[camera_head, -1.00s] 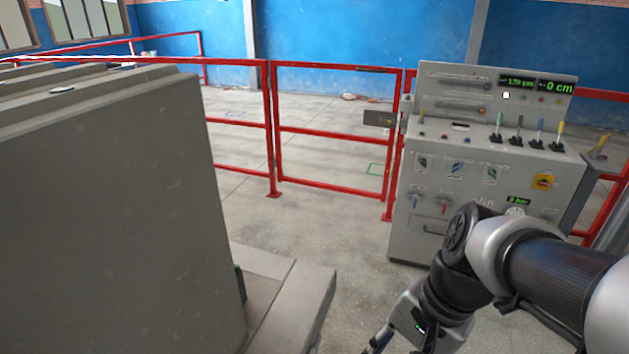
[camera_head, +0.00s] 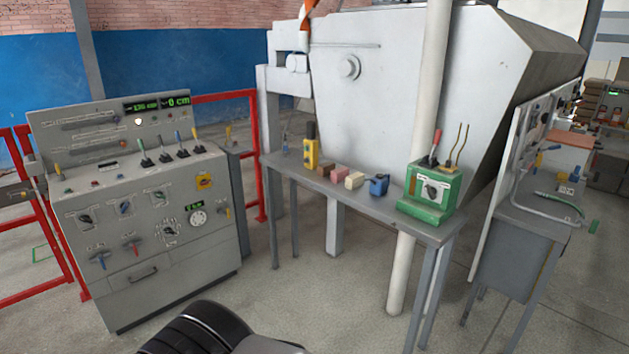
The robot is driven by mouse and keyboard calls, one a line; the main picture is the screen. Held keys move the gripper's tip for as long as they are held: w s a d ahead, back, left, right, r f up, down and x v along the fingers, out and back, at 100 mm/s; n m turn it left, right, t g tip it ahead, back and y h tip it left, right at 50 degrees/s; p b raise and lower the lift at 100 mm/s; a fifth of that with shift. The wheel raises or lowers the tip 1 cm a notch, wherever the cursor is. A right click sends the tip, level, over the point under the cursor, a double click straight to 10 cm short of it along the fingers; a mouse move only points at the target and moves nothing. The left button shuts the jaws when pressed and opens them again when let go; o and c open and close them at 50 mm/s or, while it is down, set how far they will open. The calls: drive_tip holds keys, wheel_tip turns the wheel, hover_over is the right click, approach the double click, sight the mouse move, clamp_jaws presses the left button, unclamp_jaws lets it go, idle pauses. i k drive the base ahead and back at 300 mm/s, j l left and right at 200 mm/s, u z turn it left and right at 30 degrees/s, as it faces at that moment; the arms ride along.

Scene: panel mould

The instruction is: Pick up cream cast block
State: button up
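The cream cast block (camera_head: 355,180) is small and pale. It lies on a narrow grey metal table (camera_head: 400,215) right of the middle of the view. A pink block (camera_head: 340,172) and a brown block (camera_head: 325,169) lie to its left, and a small blue object (camera_head: 378,185) stands close on its right. Part of my dark arm shows at the bottom edge. My gripper is outside the view, and the table is well beyond the visible arm part.
A yellow device (camera_head: 311,152) stands at the table's left end and a green control box (camera_head: 429,190) at its right. A grey control console (camera_head: 165,240) stands left. Floor between console and table is clear.

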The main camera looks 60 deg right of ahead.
sight(353, 181)
drive_tip(key=z, duration=2.3)
drive_tip(key=i+u, duration=0.3)
drive_tip(key=i, duration=2.9)
